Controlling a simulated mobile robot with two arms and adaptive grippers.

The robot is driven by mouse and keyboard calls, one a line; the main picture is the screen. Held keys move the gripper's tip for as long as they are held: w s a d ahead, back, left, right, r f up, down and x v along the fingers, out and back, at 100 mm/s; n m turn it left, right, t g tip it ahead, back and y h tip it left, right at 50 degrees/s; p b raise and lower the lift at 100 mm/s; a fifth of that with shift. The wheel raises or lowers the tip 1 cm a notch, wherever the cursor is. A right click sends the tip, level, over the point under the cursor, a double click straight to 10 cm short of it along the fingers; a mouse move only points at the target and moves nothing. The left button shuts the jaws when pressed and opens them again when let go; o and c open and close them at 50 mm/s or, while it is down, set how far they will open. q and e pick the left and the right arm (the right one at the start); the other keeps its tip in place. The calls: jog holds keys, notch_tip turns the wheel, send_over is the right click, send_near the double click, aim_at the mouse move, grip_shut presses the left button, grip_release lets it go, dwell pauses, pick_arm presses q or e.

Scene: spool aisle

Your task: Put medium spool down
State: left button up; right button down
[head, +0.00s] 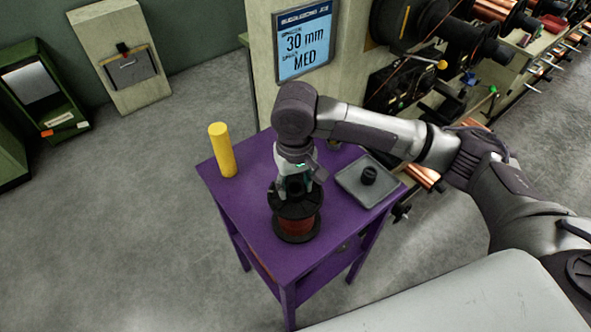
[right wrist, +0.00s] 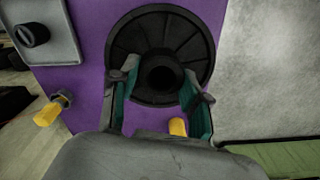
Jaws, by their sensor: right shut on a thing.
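The medium spool (head: 297,224) has black flanges and a reddish copper winding. It is upright at the front of the purple table (head: 240,196); I cannot tell whether its lower flange rests fully on the top. My right gripper (head: 296,187) points down over the spool and is shut on its upper middle part. In the right wrist view, the black ribbed flange (right wrist: 135,45) lies beyond the two teal-padded fingers (right wrist: 161,100), with the round hub between them. My left gripper is not in view.
A yellow cylinder (head: 222,150) stands at the table's left. A sign reading "30 mm MED" (head: 304,42) hangs behind. Bare tabletop lies left of the spool.

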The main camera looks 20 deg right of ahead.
jog(key=shift+w+f, duration=0.1)
jog(key=shift+f, duration=0.2)
jog(key=c, duration=0.5)
grip_release()
jog(key=shift+f, duration=0.15)
jog(key=shift+c, duration=0.2)
notch_tip(320, 180, up, 12)
jog(key=b, duration=0.2)
